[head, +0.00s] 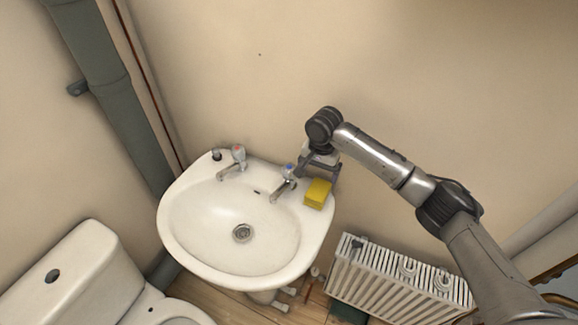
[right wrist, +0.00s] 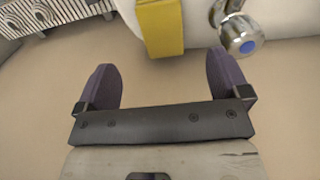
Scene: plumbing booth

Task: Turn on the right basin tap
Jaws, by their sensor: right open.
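The right basin tap (head: 285,184) stands at the back right of the white basin (head: 178,217). Its chrome handle has a blue centre, which also shows at the top right of the right wrist view (right wrist: 240,38). The left tap (head: 235,158) has a red mark. My right gripper (head: 316,166) is behind and to the right of the right tap, by the wall. In the right wrist view its two dark fingers (right wrist: 168,84) are apart with nothing between them, and the tap handle lies beyond and right of them. My left gripper is not in view.
A yellow sponge (head: 318,193) lies on the basin's right rim, close to my right gripper and the tap. A white radiator (head: 395,280) is at the lower right. A toilet (head: 75,275) is at the lower left. A grey pipe (head: 108,85) runs down the wall.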

